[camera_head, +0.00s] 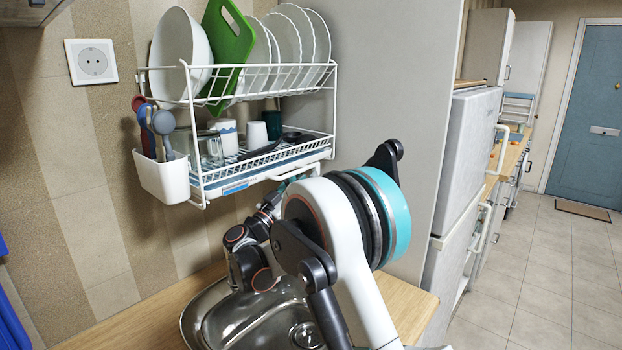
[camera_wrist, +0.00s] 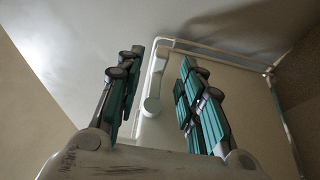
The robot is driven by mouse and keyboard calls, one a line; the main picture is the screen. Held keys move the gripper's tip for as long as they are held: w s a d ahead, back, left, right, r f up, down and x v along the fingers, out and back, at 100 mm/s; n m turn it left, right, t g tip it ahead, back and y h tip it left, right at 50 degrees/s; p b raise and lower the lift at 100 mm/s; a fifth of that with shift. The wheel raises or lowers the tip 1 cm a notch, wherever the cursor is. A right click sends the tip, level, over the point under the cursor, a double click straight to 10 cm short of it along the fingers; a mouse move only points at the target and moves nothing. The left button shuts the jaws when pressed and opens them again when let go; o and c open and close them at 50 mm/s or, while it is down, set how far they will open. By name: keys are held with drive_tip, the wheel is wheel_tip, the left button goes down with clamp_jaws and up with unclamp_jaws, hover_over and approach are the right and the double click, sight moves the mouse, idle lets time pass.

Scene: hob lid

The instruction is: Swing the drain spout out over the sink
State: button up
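In the wrist view, a white spout-like piece (camera_wrist: 154,88) with a rounded end lies between my fingers, under the rack's pale underside. My gripper (camera_wrist: 163,66) has its teal-padded fingers spread on both sides of it, with gaps visible. In the head view my gripper (camera_head: 283,188) reaches up beneath the front right of the drip tray (camera_head: 262,166). The spout cannot be made out there; my arm and the rack cover that spot. The steel sink (camera_head: 218,322) lies below the rack, partly hidden by my arm.
The white wall rack (camera_head: 310,82) holds plates, a bowl (camera_head: 180,55), a green board (camera_head: 228,45) and cups. A utensil holder (camera_head: 163,180) hangs at its left. A tall grey panel (camera_head: 390,95) stands right of the sink. Wooden counter (camera_head: 130,322) left of the sink is clear.

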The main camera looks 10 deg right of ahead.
drive_tip(key=shift+b+x, duration=0.3)
drive_tip(key=shift+x, duration=1.25)
drive_tip(key=shift+c, duration=0.2)
clamp_jaws()
drive_tip(key=shift+s+d+m+g+h+p, duration=0.1)
drive_tip(key=shift+s+m+g+h+p, duration=0.15)
drive_tip(key=shift+m+g+h, duration=0.8)
drive_tip(key=shift+s+d+m+g+h+p, duration=0.15)
drive_tip(key=shift+m+g+p, duration=0.3)
drive_tip(key=shift+g, duration=1.25)
drive_tip(key=shift+s+m+g+h+p, duration=0.2)
drive_tip(key=shift+m+g+h, duration=0.55)
drive_tip(key=shift+g, duration=0.6)
